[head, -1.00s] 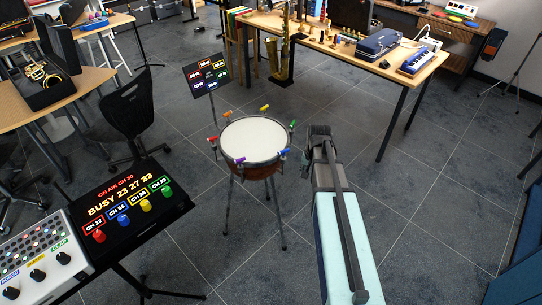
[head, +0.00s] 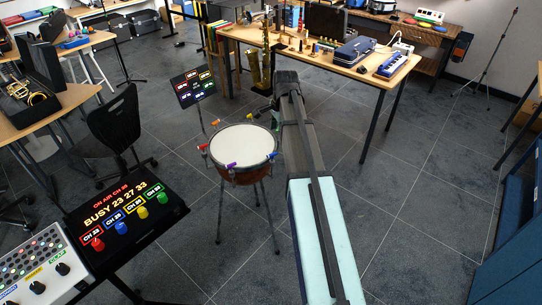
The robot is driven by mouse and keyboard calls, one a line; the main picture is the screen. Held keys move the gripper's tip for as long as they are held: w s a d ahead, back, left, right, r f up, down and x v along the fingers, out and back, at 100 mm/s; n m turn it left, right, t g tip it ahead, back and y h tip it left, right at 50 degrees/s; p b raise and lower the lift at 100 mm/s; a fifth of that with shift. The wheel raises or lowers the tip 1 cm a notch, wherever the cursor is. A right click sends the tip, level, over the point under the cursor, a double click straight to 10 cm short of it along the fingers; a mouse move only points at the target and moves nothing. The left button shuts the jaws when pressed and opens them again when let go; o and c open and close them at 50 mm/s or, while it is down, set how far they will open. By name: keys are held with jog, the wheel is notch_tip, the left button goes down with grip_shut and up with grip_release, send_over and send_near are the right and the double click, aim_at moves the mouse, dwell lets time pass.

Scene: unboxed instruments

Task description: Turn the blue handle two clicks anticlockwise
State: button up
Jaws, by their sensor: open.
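A round drum (head: 243,148) with a white skin stands on thin legs near the middle of the head view. Coloured handles sit around its rim. The blue handle (head: 271,155) is at the rim's near right, with a purple handle (head: 232,164) to its left and a red one (head: 202,147) at the far left. My gripper (head: 285,78) is at the far end of my arm, beyond and to the right of the drum, apart from the blue handle. It is open; its fingertips are mostly hidden by my arm.
A small display board (head: 193,86) stands behind the drum. A black console (head: 125,225) with coloured knobs, one blue, is at the lower left. A long table (head: 345,68) with instruments stands behind. The floor right of my arm is clear.

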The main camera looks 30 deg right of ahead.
aim_at(273, 154)
jog(key=w+f+p, duration=0.1)
jog(key=f, duration=0.4)
jog(key=w+f+p, duration=0.1)
jog(key=f, duration=0.4)
jog(key=w+f+p, duration=0.1)
jog(key=f, duration=0.5)
jog(key=shift+a+p, duration=0.15)
jog(key=shift+p, duration=0.25)
grip_shut()
